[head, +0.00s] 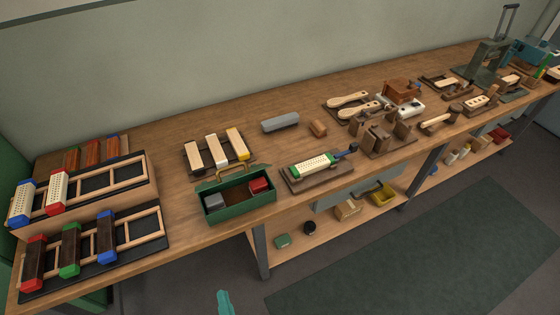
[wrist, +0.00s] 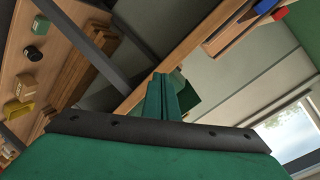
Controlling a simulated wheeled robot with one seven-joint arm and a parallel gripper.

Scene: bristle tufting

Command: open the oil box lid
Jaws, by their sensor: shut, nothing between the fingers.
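No box in view is plainly marked as the oil box. A reddish-brown wooden box (head: 402,87) stands toward the back of the bench, right of centre in the head view. It may be the oil box; it is too small to tell its lid apart. My gripper (head: 225,302) shows as a teal tip at the bottom edge of the head view, in front of the bench and far from that box. In the wrist view my gripper's green fingers (wrist: 162,80) are together and empty.
An open green toolbox (head: 237,208) with a raised handle stands at the bench's front edge. Brush racks (head: 90,250) fill the left end. A brush on a wooden board (head: 316,178) lies right of the toolbox. The lower shelf holds a yellow tray (head: 382,194).

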